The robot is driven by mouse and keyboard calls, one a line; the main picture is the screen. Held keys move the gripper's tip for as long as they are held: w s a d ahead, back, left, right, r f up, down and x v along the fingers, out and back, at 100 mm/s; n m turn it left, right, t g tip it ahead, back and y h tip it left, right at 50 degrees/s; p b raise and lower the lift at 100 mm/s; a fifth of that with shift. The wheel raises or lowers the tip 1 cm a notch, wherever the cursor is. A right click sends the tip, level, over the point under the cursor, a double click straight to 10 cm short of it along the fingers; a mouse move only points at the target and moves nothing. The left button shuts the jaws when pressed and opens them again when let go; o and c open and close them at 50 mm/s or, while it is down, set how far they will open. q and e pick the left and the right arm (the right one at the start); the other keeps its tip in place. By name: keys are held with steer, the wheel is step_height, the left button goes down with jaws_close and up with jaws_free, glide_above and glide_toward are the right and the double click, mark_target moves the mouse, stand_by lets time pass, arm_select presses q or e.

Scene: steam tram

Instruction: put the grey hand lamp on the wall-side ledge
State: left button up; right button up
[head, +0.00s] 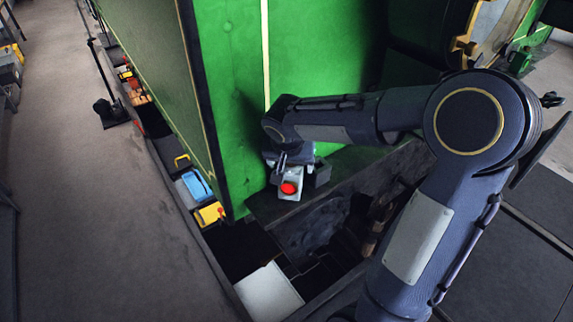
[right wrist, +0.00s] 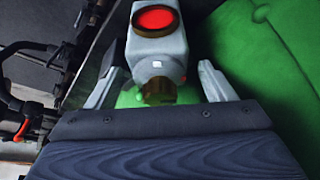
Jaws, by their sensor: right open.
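The grey hand lamp (head: 290,185) with a round red lens is at the near end of a dark ledge (head: 345,165) along the green wall. It appears to rest on this ledge, but its underside is hard to see. My right gripper (head: 283,166) is at the lamp. In the right wrist view, the open fingers (right wrist: 160,72) stand on either side of the lamp's lower part (right wrist: 155,50), with gaps visible between fingers and lamp. My left gripper is not in view.
A dark block (head: 320,172) sits right beside the lamp. The green wall (head: 235,90) rises close behind. Below the ledge are dark wheel parts and a white panel (head: 268,293).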

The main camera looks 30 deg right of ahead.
steer(key=v, duration=1.1)
steer(key=s+a+f+n+t+y, duration=0.1)
steer(key=s+a+f+n+y, duration=0.2)
steer(key=s, duration=0.6)
steer(key=s+a+f+n+t+y, duration=0.1)
steer(key=s+a+f+n+y, duration=0.2)
steer(key=s, duration=0.6)
steer(key=shift+s+f+n+y, duration=0.3)
steer(key=shift+s+f+y, duration=0.1)
steer(key=shift+f, duration=0.3)
